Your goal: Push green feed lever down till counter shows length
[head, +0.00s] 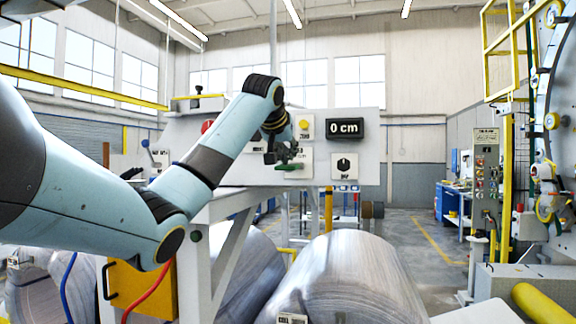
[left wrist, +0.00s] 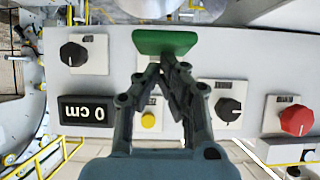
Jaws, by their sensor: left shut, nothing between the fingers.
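The green feed lever (head: 289,167) sticks out from the grey control panel (head: 230,175). In the left wrist view the lever's flat green handle (left wrist: 165,42) lies just beyond my fingertips. My left gripper (head: 284,156) is shut and empty, right above the lever in the head view. Its closed fingers (left wrist: 163,70) point at the handle; I cannot tell whether they touch it. The counter (head: 345,128) is a black display reading 0 cm, and it appears upside down in the left wrist view (left wrist: 87,110). My right gripper is not in view.
A yellow button (head: 304,124) sits above the lever. A black knob (head: 344,164) is to its right and a red knob (head: 207,126) to its left. Large wrapped coils (head: 350,275) lie below the panel. A big ring machine (head: 555,100) stands at the right.

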